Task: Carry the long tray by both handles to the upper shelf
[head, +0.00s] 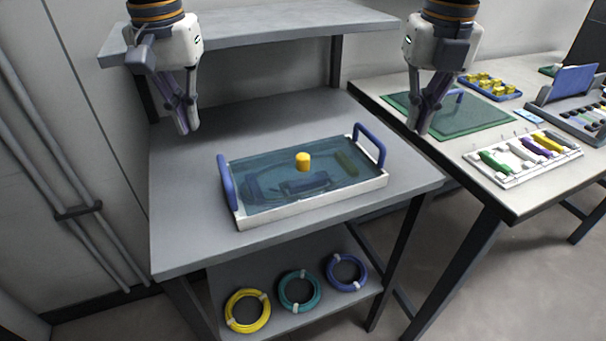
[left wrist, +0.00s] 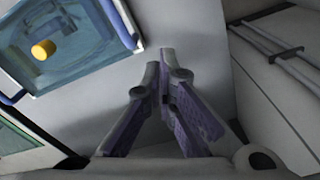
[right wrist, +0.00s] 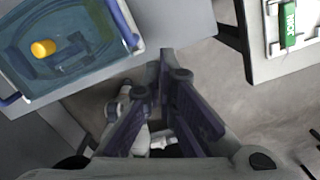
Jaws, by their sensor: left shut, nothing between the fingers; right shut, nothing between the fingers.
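The long tray (head: 310,204) has white walls, a blue-tinted see-through inside and a blue handle at each end. It sits on the middle surface of the grey shelf unit, with a yellow cylinder (head: 302,160) and darker items in it. The left handle (head: 227,183) and right handle (head: 371,147) stand free. My left gripper (head: 187,131) is shut and empty, above and behind the left handle. My right gripper (head: 420,131) is shut and empty, to the right of the right handle. The upper shelf (head: 265,28) is at the back. The tray also shows in the left wrist view (left wrist: 88,72) and right wrist view (right wrist: 85,62).
A side table at right holds a green mat (head: 462,117), a blue tray of yellow pieces (head: 490,86) and a white rack (head: 525,158). Yellow, teal and blue cable coils (head: 299,290) lie on the lower shelf. The upper shelf's visible top is bare.

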